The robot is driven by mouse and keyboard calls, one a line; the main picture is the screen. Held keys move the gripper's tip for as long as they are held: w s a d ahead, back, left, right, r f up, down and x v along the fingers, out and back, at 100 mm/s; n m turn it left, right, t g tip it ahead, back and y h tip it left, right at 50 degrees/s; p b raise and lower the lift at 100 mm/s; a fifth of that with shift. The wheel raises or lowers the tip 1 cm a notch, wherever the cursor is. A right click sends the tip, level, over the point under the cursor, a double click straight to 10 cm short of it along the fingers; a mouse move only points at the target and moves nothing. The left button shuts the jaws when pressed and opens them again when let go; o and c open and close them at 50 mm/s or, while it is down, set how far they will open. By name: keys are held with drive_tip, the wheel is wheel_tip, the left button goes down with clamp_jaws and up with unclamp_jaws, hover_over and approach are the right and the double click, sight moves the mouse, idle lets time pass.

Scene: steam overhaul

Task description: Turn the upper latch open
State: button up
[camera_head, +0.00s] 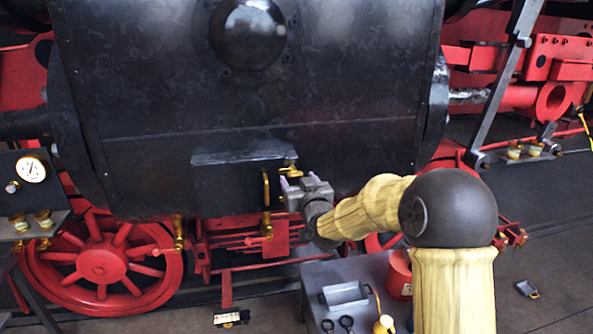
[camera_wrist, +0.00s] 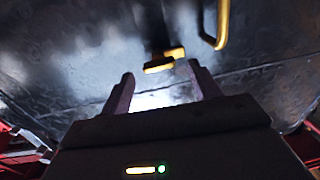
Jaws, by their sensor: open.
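A small brass latch (camera_head: 290,171) sits on the lower front of the black cylinder casing, just under the right end of a flat ledge. In the wrist view the brass latch (camera_wrist: 165,60) lies just beyond the fingertips, roughly between them, on a dark stem. My gripper (camera_head: 286,184) is open and empty, close to the latch and slightly below it in the head view. In the wrist view both fingers of my gripper (camera_wrist: 161,73) stand apart with nothing between them. I cannot tell whether a finger touches the latch.
A vertical brass handle (camera_head: 266,190) hangs left of my gripper; it also shows in the wrist view (camera_wrist: 221,24). The ledge (camera_head: 244,157) juts out above. Below stands a grey work table (camera_head: 318,274) with a tray (camera_head: 345,294) and a red can (camera_head: 399,277).

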sight(291, 172)
drive_tip(key=shift+p+x, duration=0.45)
drive_tip(key=shift+x, duration=0.9)
drive_tip(key=c, duration=1)
